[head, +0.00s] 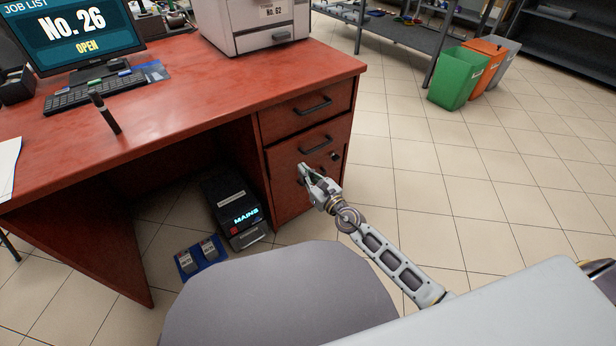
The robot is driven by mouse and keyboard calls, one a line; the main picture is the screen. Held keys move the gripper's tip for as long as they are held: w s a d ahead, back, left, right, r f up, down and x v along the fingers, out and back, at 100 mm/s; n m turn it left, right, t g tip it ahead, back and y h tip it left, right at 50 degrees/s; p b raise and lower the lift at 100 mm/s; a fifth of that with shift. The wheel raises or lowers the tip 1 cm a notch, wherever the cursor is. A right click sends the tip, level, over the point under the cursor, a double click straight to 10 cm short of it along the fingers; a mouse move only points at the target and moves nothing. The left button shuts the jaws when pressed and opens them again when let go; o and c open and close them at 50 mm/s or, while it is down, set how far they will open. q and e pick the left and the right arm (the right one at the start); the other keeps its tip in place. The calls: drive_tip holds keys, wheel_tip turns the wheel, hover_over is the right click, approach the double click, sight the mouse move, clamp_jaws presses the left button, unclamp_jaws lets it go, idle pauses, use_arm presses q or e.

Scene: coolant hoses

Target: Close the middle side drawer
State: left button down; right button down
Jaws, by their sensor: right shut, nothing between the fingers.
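The red wooden desk has a side drawer unit under its right end. The top drawer (290,120) has a dark bar handle and looks flush. Below it is the middle drawer (283,160), with a dark handle (316,144) and a small dark round lock (335,155). Its front looks flush or nearly so; I cannot tell if a small gap remains. My right gripper (304,172) is shut and empty, in front of the drawer fronts just below the middle handle. I cannot tell if it touches the wood. It hides part of the lower front. My left gripper is out of view.
A grey chair (280,295) stands in front of the desk, left of my right forearm. A black box labelled MAINS (235,205) and a blue tray (188,268) are on the floor under the desk. Tiled floor right of the drawers is clear up to several bins (455,80).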

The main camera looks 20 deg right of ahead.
approach(283, 149)
drive_tip(key=x, duration=0.3)
drive_tip(key=shift+f+b+x, duration=0.1)
drive_tip(key=shift+b+x, duration=0.45)
drive_tip(key=shift+x, duration=0.45)
drive_tip(key=shift+f+b+x, duration=0.15)
drive_tip(key=shift+b+x, duration=0.4)
drive_tip(key=shift+x, duration=0.5)
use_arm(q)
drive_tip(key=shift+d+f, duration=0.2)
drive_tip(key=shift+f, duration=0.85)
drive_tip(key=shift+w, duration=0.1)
use_arm(e)
drive_tip(key=shift+w+a+r, duration=0.15)
drive_tip(key=shift+w+a, duration=0.1)
drive_tip(key=shift+w, duration=0.3)
drive_tip(key=shift+x, duration=0.8)
drive_tip(key=shift+d, duration=0.1)
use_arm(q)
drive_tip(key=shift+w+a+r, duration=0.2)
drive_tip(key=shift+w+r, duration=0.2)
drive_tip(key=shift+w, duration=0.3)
use_arm(e)
drive_tip(key=shift+r, duration=0.1)
